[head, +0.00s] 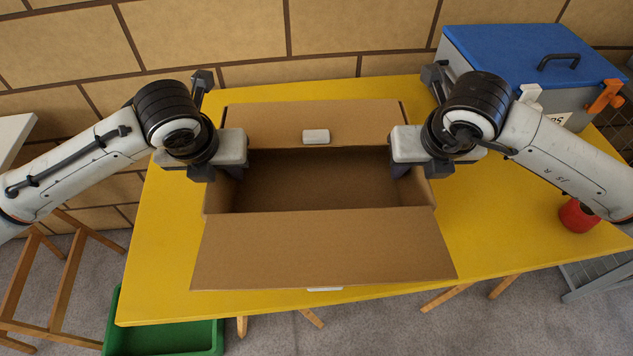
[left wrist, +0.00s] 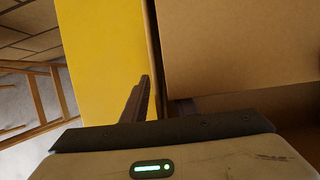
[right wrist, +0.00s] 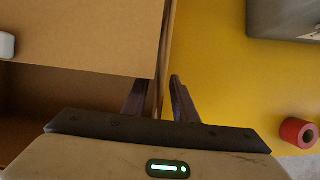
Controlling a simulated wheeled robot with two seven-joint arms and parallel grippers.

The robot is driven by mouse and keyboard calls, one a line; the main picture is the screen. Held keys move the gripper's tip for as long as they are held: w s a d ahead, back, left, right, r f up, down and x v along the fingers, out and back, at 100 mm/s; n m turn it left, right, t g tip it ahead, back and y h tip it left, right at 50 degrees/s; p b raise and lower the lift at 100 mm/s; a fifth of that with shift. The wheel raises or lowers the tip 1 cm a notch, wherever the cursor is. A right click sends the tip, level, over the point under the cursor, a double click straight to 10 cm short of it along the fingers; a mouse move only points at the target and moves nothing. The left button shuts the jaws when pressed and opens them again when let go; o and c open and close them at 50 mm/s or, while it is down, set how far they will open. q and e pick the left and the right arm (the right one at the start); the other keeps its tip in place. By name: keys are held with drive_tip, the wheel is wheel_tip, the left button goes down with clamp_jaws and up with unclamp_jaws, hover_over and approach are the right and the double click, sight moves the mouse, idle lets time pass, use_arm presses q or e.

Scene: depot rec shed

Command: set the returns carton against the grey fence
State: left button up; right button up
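The returns carton (head: 322,250) is a brown cardboard box standing open on the yellow table, its front and back flaps folded outward. My left gripper (head: 222,168) is at the carton's left side wall. In the left wrist view one finger (left wrist: 140,100) is outside the wall; the other is mostly hidden under a flap. My right gripper (head: 400,168) is at the right side wall. In the right wrist view its fingers (right wrist: 157,97) stand apart, one on each side of the wall, with a gap showing. I cannot make out the grey fence in any view.
The yellow table (head: 165,285) has free room left and right of the carton. A grey bin with a blue lid (head: 535,55) stands at the back right. A red roll (head: 577,215) lies near the right edge. A green tray (head: 165,340) is below the table.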

use_arm(q)
drive_tip(key=shift+c, duration=0.5)
use_arm(e)
drive_tip(key=shift+c, duration=0.5)
use_arm(q)
clamp_jaws()
use_arm(e)
clamp_jaws()
